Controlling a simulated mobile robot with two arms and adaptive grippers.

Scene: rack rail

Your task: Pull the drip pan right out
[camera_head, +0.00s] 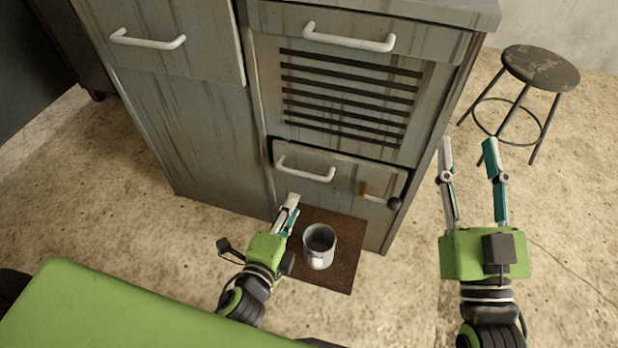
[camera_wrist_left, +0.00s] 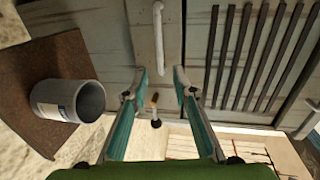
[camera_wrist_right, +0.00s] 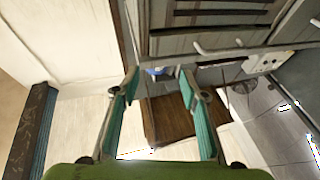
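The drip pan appears to be the low grey front (camera_head: 340,178) under the slatted vent, seated in the cabinet. It has a white bar handle (camera_head: 305,170), which also shows in the left wrist view (camera_wrist_left: 158,38). A latch with a brass part and black knob (camera_head: 394,204) sits at its right end; it also shows in the left wrist view (camera_wrist_left: 155,122). My left gripper (camera_head: 292,202) is open and empty, in front of and below the handle, apart from it. My right gripper (camera_head: 468,143) is open and empty, right of the cabinet.
A grey can (camera_head: 319,246) stands on a brown mat (camera_head: 341,272) on the floor before the pan, close to my left gripper. A round stool (camera_head: 540,68) stands at the right. Upper drawers have white handles (camera_head: 349,37). Floor right of the mat is clear.

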